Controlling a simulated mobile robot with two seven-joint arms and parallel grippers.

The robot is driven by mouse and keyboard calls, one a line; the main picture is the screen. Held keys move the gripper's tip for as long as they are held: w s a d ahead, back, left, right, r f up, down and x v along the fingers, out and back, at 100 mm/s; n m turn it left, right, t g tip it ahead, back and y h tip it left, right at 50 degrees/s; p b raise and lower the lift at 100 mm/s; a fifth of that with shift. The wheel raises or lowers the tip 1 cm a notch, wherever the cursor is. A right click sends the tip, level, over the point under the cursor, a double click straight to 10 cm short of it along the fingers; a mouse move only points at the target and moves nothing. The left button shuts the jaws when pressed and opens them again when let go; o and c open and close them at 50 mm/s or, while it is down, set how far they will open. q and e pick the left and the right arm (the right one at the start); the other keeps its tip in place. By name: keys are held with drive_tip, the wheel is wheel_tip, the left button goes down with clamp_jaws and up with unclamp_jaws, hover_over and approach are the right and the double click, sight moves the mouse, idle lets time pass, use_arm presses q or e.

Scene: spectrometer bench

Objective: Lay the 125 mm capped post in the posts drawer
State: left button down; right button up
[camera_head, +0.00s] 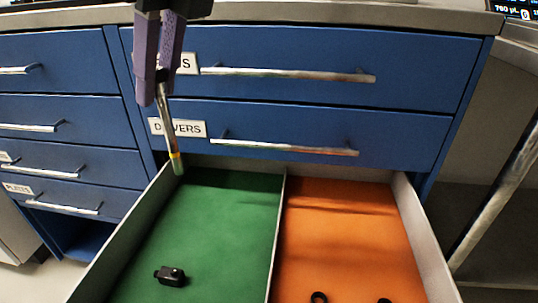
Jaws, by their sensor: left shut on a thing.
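My left gripper (160,84), with purple fingers, comes down from the top and is shut on a slim silver post (170,130). The post hangs nearly upright, slightly tilted, with a yellow band and a greenish end at its bottom. That end is over the back left corner of an open drawer (110,254); I cannot tell whether it touches the drawer. The drawer has a green left compartment (215,230) and an orange right compartment (350,235). Its own label is not in view. The post's upper end is hidden by the fingers. My right gripper is not in view.
A small black block (170,276) lies in the green compartment. Two black rings (318,298) lie at the front of the orange one. A thin divider (277,235) separates them. Closed blue drawers with bar handles (285,146) rise behind. Most of the green floor is clear.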

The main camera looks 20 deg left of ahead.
use_arm(q)
wheel_tip(320, 180, down, 19)
drive_tip(key=b, duration=0.7)
drive_tip(key=shift+s, duration=0.1)
drive_tip(key=c, duration=0.8)
unclamp_jaws()
drive_tip(key=shift+o, duration=0.2)
drive_tip(key=p+v, duration=0.5)
drive_tip(key=v, duration=0.7)
drive_tip(key=shift+r, duration=0.15)
